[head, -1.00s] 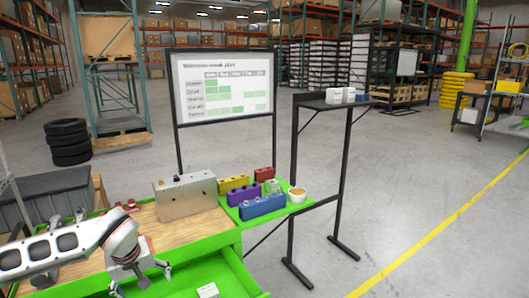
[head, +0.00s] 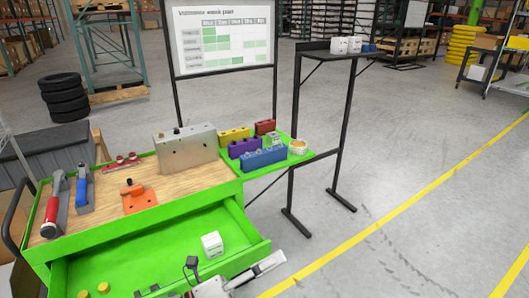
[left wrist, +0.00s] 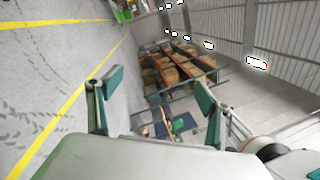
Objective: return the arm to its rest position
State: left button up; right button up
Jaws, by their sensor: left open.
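My left gripper (head: 232,262) is at the bottom edge of the head view, in front of the green workbench (head: 150,222) and its open drawer (head: 130,268). Only its front part shows there; the arm behind it is out of view. In the left wrist view its two green-padded fingers (left wrist: 153,75) stand wide apart with nothing between them. My right gripper is in neither view.
A white box (head: 212,244) lies in the drawer. A metal chassis block (head: 187,150), an orange fixture (head: 138,197) and hand tools (head: 83,190) are on the wooden top. A green side tray (head: 265,180) holds coloured blocks.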

pick_arm(q)
jog(key=a+f+n+t+y, duration=0.6)
jog(key=a+f+n+y, duration=0.65)
jog(key=n, duration=0.95)
jog(key=s+a+f+n+g+y, duration=0.1)
jog(key=s+a+f+n+g, duration=0.1)
jog(key=s+a+f+n, duration=0.2)
jog(key=s+a+f+n+g+y, duration=0.1)
jog(key=s+a+f+n, duration=0.4)
jog(key=f, duration=0.6)
jog(key=shift+s+n+g+y, duration=0.35)
jog(key=shift+s+n+g, duration=0.3)
jog(key=shift+s, duration=0.4)
jog(key=shift+a, duration=0.1)
jog(key=shift+c, duration=0.5)
